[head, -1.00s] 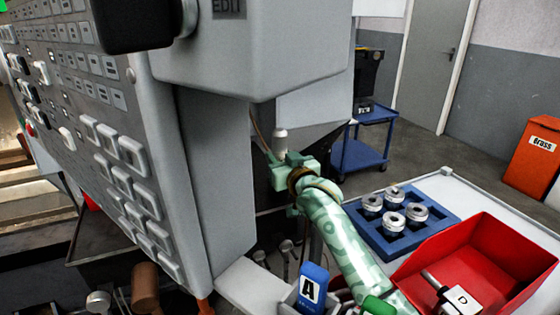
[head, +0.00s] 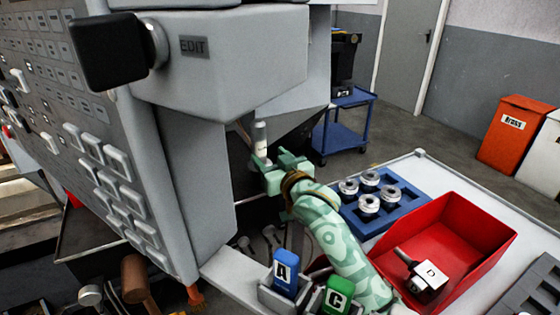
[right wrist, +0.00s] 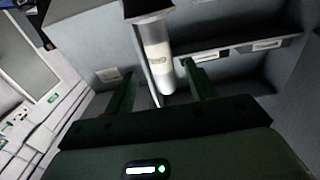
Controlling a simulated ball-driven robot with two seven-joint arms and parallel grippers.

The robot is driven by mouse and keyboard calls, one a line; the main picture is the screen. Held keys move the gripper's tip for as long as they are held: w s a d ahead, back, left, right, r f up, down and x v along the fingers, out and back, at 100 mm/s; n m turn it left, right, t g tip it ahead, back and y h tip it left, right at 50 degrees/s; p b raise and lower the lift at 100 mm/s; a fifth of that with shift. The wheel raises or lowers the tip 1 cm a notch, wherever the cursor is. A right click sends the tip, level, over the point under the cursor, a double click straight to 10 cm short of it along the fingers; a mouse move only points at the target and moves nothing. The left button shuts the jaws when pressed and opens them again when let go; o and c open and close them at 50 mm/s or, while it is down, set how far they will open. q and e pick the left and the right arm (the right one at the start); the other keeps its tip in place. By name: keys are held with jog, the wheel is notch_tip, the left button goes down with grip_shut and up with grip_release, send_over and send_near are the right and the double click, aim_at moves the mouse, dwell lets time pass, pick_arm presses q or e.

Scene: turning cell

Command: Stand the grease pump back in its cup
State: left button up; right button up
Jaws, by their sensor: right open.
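The grease pump (head: 261,139) is a pale cylinder with a grey upper part, roughly upright beneath the machine's panel housing. In the right wrist view the pump (right wrist: 157,55) shows a label, a dark piece at its top end and a thin rod alongside. My right gripper (head: 274,164) is open at the pump's lower part. In the right wrist view its fingers (right wrist: 157,82) are spread, with the pump beyond and between them; I see no grip on it. I cannot make out the cup. My left gripper is out of view.
The control panel (head: 95,150) and its grey housing (head: 225,85) crowd the left. Bottles A (head: 285,272) and C (head: 338,294) stand in front. A blue tray (head: 395,215) of metal parts and a red bin (head: 465,235) are at right. A blue cart (head: 342,140) stands behind.

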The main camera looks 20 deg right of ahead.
jog(key=s, duration=0.2)
jog(key=s+d+p, duration=0.1)
jog(key=s, duration=0.2)
jog(key=shift+s, duration=0.1)
jog(key=shift+f, duration=0.15)
jog(key=s+d+f+g+h, duration=0.1)
jog(key=s+f+g, duration=0.2)
jog(key=s+f, duration=0.95)
jog(key=s+d+f+n+g, duration=0.1)
jog(key=s+f+g, duration=0.4)
jog(key=f, duration=1.4)
jog(key=s+d+f+g+h, duration=0.1)
jog(key=s+f+g, duration=0.1)
jog(key=s+f, duration=1.05)
jog(key=s+d+f+g, duration=0.1)
jog(key=s+f, duration=0.4)
jog(key=s, duration=0.5)
jog(key=s+d+f+g+h, duration=0.1)
jog(key=s+d+f+g, duration=0.1)
jog(key=s, duration=0.8)
jog(key=s+d+f+g, duration=0.2)
jog(key=s+f+g, duration=0.2)
jog(key=s+f, duration=0.3)
jog(key=s, duration=0.3)
jog(key=shift+s+d+f+n, duration=0.15)
jog(key=shift+s+f+n, duration=0.15)
jog(key=shift+s+f, duration=0.05)
